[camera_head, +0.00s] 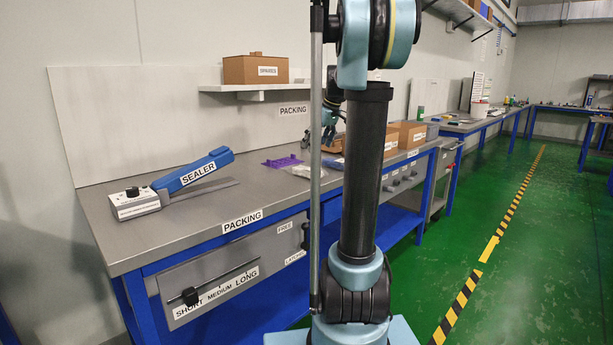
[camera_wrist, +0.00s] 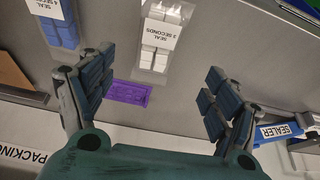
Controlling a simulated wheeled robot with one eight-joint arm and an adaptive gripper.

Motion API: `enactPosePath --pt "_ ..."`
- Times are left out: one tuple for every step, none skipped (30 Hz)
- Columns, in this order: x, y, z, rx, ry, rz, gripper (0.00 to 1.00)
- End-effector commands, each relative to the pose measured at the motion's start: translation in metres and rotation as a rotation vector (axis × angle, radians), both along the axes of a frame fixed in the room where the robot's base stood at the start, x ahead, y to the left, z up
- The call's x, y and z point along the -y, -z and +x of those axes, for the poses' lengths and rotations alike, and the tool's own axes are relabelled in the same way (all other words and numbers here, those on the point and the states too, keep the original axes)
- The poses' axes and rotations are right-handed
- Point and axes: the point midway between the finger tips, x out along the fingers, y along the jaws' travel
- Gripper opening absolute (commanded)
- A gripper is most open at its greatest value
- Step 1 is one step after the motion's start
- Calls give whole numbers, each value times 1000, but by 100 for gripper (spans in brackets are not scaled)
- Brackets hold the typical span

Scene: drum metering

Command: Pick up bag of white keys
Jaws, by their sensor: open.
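The bag of white keys (camera_wrist: 155,58) is a clear bag with white blocks in it and a white label about seal seconds. It lies on the grey bench at the top of the wrist view. In the head view a clear bag (camera_head: 304,171) lies near the bench's front edge, partly hidden by my arm. My gripper (camera_wrist: 158,72) is open and empty, its fingers apart on either side of the view. The bag lies beyond the fingertips, between their lines, and looks untouched.
A bag of blue keys (camera_wrist: 60,32) lies left of the white one in the wrist view. A purple tray (camera_wrist: 128,93) lies close by. The blue sealer (camera_head: 193,174) stands on the left of the packing bench (camera_head: 165,240). Cardboard boxes (camera_head: 405,134) stand farther along.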

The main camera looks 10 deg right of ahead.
Motion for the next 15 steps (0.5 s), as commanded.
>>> enactPosePath --pt "-3 9 3 0 -1 0 82" --pt "-4 14 5 0 -2 0 82" --pt "-6 20 7 0 -2 0 82" --pt "-7 25 8 0 -2 0 82" --pt "-9 30 10 0 -2 0 82" --pt "-10 37 12 0 -1 0 82" --pt "-11 41 14 0 -1 0 82" --pt "-12 46 15 0 -1 0 82" --pt "-14 52 17 -1 0 1 82" --pt "-15 55 18 -1 0 1 82" --pt "-16 59 19 -1 0 1 82" --pt "-17 63 21 -1 0 1 82" --pt "-18 65 22 -1 0 1 82" --pt "-18 67 22 0 0 0 82" --pt "-19 69 23 0 0 0 82"
